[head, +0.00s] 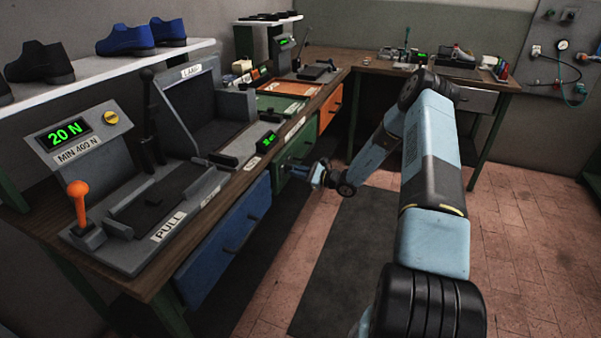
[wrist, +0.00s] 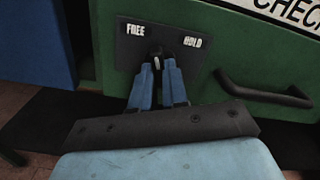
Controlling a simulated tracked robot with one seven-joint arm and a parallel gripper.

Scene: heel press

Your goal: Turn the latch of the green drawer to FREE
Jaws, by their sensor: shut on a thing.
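The green drawer (head: 297,150) is in the front of the bench in the head view, and it looks closed. In the wrist view its green front (wrist: 240,50) carries a dark latch plate (wrist: 165,36) with FREE at the left and HOLD at the right. The small latch (wrist: 156,62) sits low on the plate, between the two words. My gripper (wrist: 157,78) has its blue fingers shut on the latch from the front. The fingers hide most of the latch, so its exact angle is hard to tell. In the head view my gripper (head: 306,171) is at the drawer front.
The drawer's dark bar handle (wrist: 265,93) is just right of my gripper in the wrist view. A blue drawer (head: 228,238) is nearer on the left, and an orange drawer (head: 330,108) is beyond. The bench top (head: 262,165) carries presses. Floor right of the bench is open.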

